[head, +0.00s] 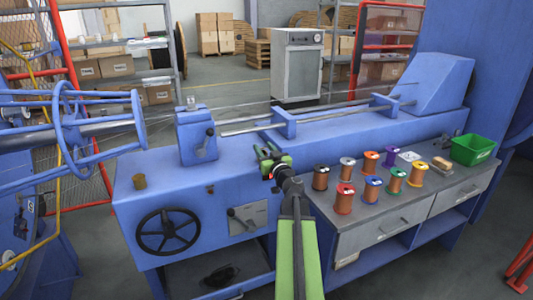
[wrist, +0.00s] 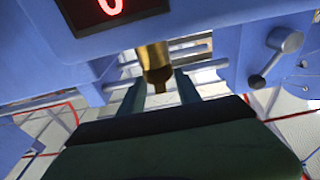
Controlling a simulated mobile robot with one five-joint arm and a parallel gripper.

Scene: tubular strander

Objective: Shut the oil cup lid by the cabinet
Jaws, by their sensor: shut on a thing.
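My gripper (head: 269,153) is over the blue machine bed, left of the grey bench, in the head view. In the wrist view its two dark fingers (wrist: 161,80) stand on either side of a small brass piece (wrist: 152,56) with a narrower end, and they are shut on it. I cannot tell whether this piece is the oil cup or its lid. In the head view a small brass cup (head: 139,182) stands on the bed's left end, well apart from my gripper. Its lid cannot be made out. A pale cabinet (head: 298,66) stands behind the machine.
A blue block with a lever (head: 197,135) stands left of my gripper. Several wire spools (head: 344,199) and a green bin (head: 472,150) are on the bench to the right. A black handwheel (head: 168,232) is on the machine's front. A red-digit display (wrist: 112,8) shows in the wrist view.

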